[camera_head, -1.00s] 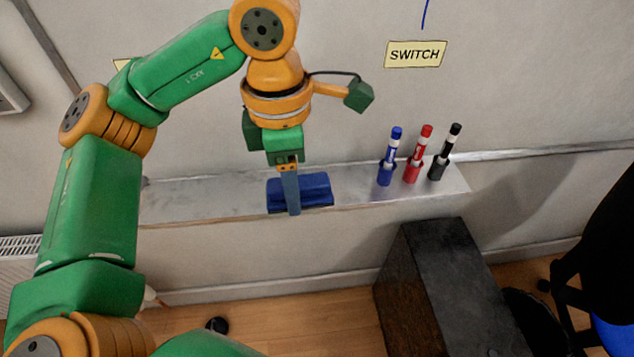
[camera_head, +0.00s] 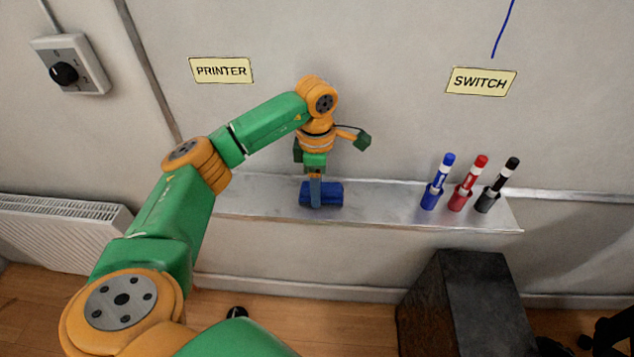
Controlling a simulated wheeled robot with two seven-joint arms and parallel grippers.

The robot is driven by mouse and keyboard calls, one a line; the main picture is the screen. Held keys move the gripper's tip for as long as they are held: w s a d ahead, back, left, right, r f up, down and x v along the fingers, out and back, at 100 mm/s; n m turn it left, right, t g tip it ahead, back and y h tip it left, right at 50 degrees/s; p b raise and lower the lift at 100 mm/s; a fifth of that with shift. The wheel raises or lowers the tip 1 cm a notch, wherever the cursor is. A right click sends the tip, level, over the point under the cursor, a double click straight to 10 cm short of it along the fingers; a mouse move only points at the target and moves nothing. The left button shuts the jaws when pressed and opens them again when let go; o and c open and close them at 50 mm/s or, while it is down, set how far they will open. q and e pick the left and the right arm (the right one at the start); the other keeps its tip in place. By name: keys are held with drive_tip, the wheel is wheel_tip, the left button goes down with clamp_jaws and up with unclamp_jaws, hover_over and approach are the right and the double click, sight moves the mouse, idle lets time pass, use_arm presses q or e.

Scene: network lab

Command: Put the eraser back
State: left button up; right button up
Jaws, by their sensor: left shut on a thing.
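The blue eraser (camera_head: 333,195) is at the metal wall ledge (camera_head: 385,205), left of the markers. My left gripper (camera_head: 316,196) points down over it, with a finger in front of the eraser's near side. It is shut on the eraser. The eraser looks level and at the ledge surface; I cannot tell whether it rests fully on it. My right gripper is not in view.
A blue marker (camera_head: 438,182), a red marker (camera_head: 468,183) and a black marker (camera_head: 497,185) stand upright on the ledge's right part. Labels PRINTER (camera_head: 221,70) and SWITCH (camera_head: 481,81) are on the wall. A dark cabinet (camera_head: 463,300) stands below; a radiator (camera_head: 62,230) is at left.

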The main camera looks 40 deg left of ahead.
use_arm(q)
drive_tip(key=o, duration=1.2)
drive_tip(key=shift+d, duration=0.1)
drive_tip(key=shift+r, duration=0.1)
wheel_tip(320, 180, up, 5)
drive_tip(key=shift+b, duration=0.45)
wheel_tip(320, 180, up, 7)
drive_tip(key=p, duration=0.2)
